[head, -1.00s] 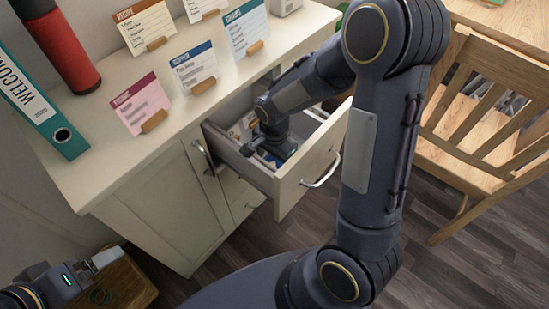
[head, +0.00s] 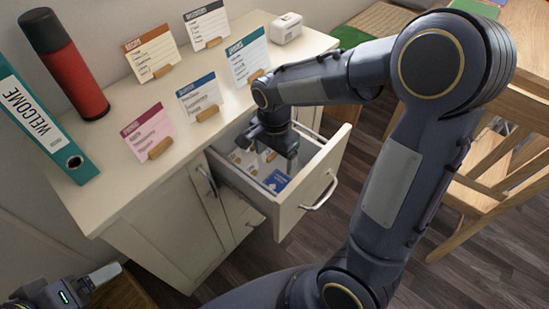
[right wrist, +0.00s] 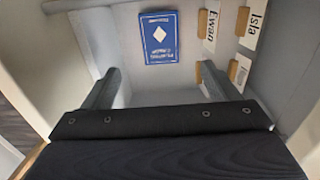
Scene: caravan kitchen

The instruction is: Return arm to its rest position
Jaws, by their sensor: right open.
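My right gripper (head: 277,158) is open and empty above the open drawer (head: 318,200) of the white cabinet. Its arm reaches in from the right. In the right wrist view the two fingers of this gripper (right wrist: 157,82) stand wide apart with nothing between them. A blue card pack (right wrist: 159,37) lies on the drawer floor beyond the fingertips; it also shows in the head view (head: 276,181). My left gripper (head: 98,278) shows only partly at the bottom left, and its jaws cannot be made out.
Name cards on wooden holders (right wrist: 209,26) lie in the drawer. The counter (head: 105,185) bears several standing cards, a red and black flask (head: 72,75), a teal binder (head: 50,125) and a small white box (head: 287,28). A wooden chair (head: 490,195) stands at the right.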

